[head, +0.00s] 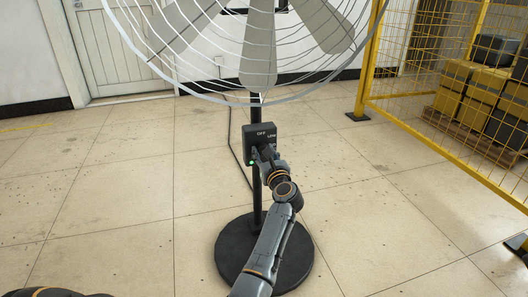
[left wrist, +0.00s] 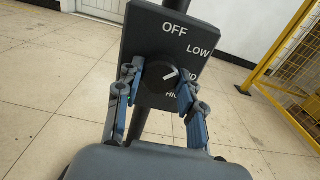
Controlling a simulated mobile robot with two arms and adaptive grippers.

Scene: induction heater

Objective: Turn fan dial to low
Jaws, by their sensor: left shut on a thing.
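The fan's control box (head: 248,139) is dark grey and mounted on the fan's black pole, with a small green light at its lower left. My left gripper (head: 264,153) is at the front of the box and hides the dial in the head view. In the left wrist view, the round black dial (left wrist: 163,83) sits between the two fingers of my left gripper (left wrist: 157,84), which are shut on it. The dial's white mark slants up and right, roughly toward the LOW label. OFF and LOW are readable; the lower labels are partly covered. My right gripper is not in view.
The large fan (head: 258,40) with its wire cage stands above the box, on a round black base (head: 228,262). A yellow mesh fence (head: 440,100) with stacked boxes behind it is at the right. The tiled floor around the base is mostly clear.

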